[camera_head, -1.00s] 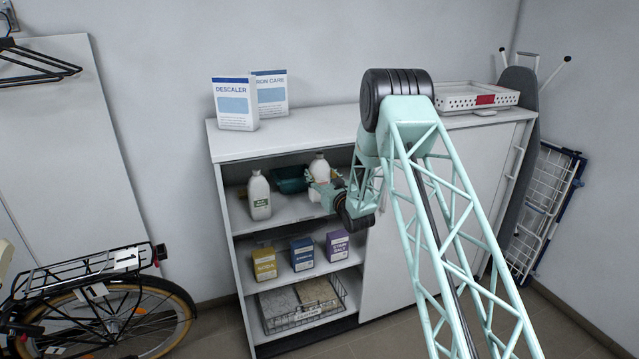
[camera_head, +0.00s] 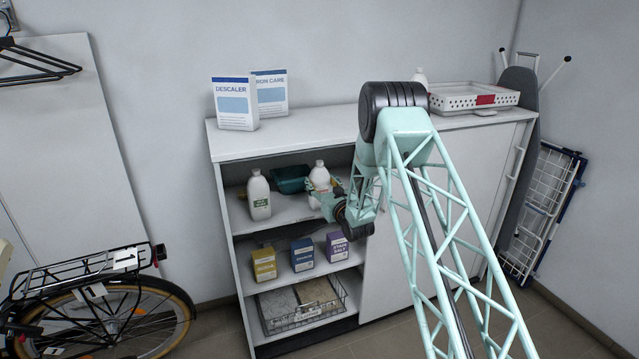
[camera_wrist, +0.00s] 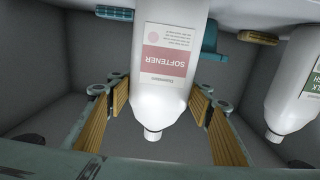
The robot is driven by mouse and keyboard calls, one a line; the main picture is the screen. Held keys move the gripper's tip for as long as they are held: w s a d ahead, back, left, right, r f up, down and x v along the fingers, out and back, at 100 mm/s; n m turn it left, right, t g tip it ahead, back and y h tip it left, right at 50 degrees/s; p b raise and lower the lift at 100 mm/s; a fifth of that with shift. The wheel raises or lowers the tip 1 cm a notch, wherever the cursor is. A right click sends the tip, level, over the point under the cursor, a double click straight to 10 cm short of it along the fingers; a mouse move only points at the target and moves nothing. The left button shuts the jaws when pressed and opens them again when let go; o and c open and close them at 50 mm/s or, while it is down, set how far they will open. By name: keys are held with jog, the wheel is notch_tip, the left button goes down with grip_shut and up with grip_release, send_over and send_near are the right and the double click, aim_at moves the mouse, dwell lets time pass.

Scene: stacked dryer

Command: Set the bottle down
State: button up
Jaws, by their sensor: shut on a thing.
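The white softener bottle (camera_head: 319,177) is in the upper open shelf bay of the cabinet, held by my gripper (camera_head: 322,196). In the wrist view the bottle (camera_wrist: 168,75) shows upside down with a pink-and-white SOFTENER label, between the wooden-padded fingers of my gripper (camera_wrist: 163,110). My gripper is shut on it. The bottle's base is hard to see, so I cannot tell whether it touches the shelf board (camera_head: 285,217).
Another white bottle (camera_head: 259,196) with a green label stands left on the same shelf. A teal container (camera_head: 291,178) sits behind. Several boxes (camera_head: 302,254) stand on the shelf below. The cabinet top holds a DESCALER box (camera_head: 235,104) and a white basket (camera_head: 470,97).

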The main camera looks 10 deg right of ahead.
jog(key=o, duration=1.3)
jog(key=shift+f, duration=0.1)
jog(key=shift+s, duration=0.1)
jog(key=shift+s+d+p, duration=0.2)
jog(key=shift+s+d, duration=0.2)
jog(key=shift+s, duration=1.55)
jog(key=shift+s+d+p, duration=0.2)
jog(key=shift+s+d, duration=0.15)
jog(key=shift+s, duration=1.55)
jog(key=shift+s+d+p, duration=0.2)
jog(key=shift+s+d, duration=0.2)
jog(key=shift+s, duration=1.55)
jog(key=shift+r, duration=0.25)
